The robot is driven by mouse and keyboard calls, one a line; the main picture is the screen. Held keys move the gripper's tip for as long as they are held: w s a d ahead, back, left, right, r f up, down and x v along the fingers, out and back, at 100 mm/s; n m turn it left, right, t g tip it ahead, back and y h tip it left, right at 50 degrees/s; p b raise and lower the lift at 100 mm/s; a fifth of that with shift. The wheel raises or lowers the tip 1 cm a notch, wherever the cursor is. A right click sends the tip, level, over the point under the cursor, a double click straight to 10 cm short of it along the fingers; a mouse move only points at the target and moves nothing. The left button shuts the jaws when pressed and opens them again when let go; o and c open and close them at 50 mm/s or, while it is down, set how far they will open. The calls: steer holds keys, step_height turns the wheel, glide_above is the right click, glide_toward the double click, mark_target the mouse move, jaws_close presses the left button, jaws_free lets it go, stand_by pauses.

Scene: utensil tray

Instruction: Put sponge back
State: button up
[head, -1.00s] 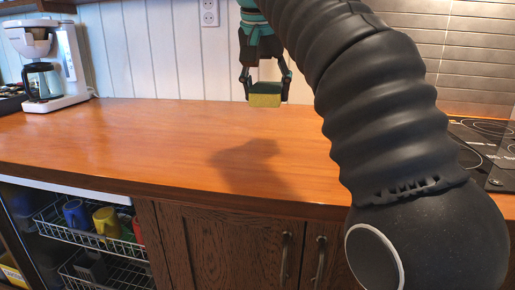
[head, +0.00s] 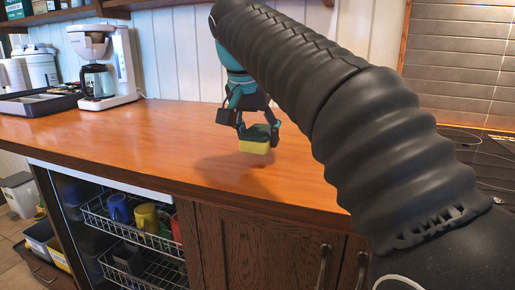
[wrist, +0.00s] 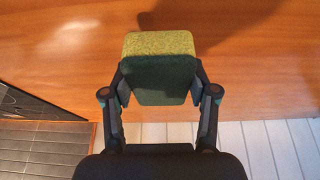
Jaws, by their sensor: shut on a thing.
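The sponge (head: 254,146) has a yellow body and a dark green top layer. My gripper (head: 257,133) is shut on it and holds it above the wooden counter, with a shadow on the wood below. In the wrist view the sponge (wrist: 160,45) sits between the two fingertips (wrist: 159,85), its yellow-green face and dark green side showing. The utensil tray (head: 40,103) is a dark tray on the counter at the far left, with items in it too small to tell.
A white coffee maker (head: 104,62) stands beside the tray. White containers (head: 38,68) stand behind it. The middle of the counter (head: 150,140) is clear. Below its front edge, wire racks (head: 130,232) hold mugs. A dark hob (head: 480,160) is at the right.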

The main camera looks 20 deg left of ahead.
mark_target(258, 148)
steer(key=shift+f+b, duration=0.3)
steer(key=shift+f, duration=1.15)
steer(key=shift+f, duration=0.1)
steer(key=o, duration=1.2)
steer(key=p+v, duration=0.1)
steer(key=v, duration=1.1)
